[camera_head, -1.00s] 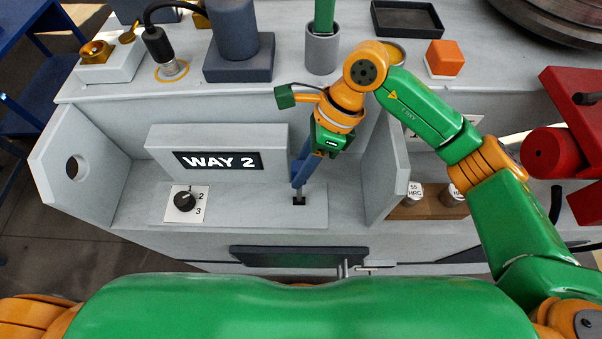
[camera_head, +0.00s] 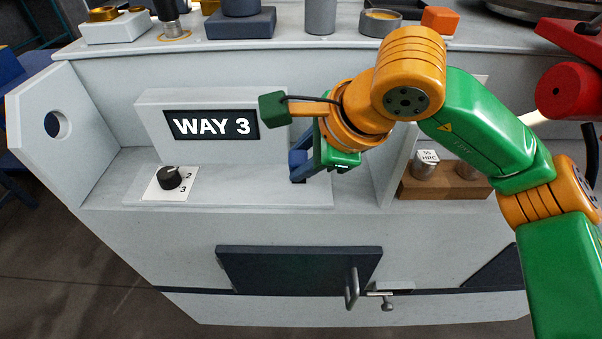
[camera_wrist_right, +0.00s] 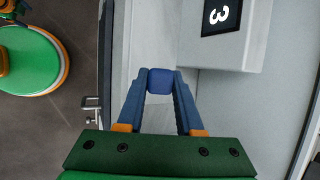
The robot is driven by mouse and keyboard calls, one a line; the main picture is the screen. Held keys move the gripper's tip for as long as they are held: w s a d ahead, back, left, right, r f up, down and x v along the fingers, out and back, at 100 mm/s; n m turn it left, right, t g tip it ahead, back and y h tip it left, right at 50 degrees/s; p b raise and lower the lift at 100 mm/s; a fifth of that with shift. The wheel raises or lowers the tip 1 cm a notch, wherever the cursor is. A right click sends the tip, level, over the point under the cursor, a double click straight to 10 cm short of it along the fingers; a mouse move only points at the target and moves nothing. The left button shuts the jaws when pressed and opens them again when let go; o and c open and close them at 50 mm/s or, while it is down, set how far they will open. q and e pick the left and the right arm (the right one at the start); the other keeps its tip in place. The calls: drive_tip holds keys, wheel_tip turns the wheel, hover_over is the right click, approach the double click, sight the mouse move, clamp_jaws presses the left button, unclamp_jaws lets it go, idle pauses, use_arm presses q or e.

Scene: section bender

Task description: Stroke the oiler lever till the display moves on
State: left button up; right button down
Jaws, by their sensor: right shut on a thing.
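The display (camera_head: 211,125) on a grey housing reads "WAY 3"; part of it, with the "3", shows in the right wrist view (camera_wrist_right: 220,14). My right gripper (camera_head: 303,165) is to the right of the display, low over the grey ledge. In the right wrist view its two blue fingers (camera_wrist_right: 160,84) are shut on the blue oiler lever's end (camera_wrist_right: 160,76). In the head view the gripper hides most of the lever and its slot. My left gripper is not in view.
A black selector knob (camera_head: 169,178) with numbers sits left of the lever. Grey side walls, the left one (camera_head: 55,125) with a hole, bound the recess. A wooden block (camera_head: 440,186) with metal cylinders is at the right. A dark panel (camera_head: 290,270) with a handle is below.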

drive_tip(key=shift+s+f, duration=0.1)
idle(0.5)
drive_tip(key=c, duration=0.6)
unclamp_jaws()
drive_tip(key=shift+o, duration=0.2)
drive_tip(key=shift+s, duration=0.1)
drive_tip(key=v, duration=0.7)
drive_tip(key=shift+d+b, duration=0.1)
drive_tip(key=shift+b, duration=0.2)
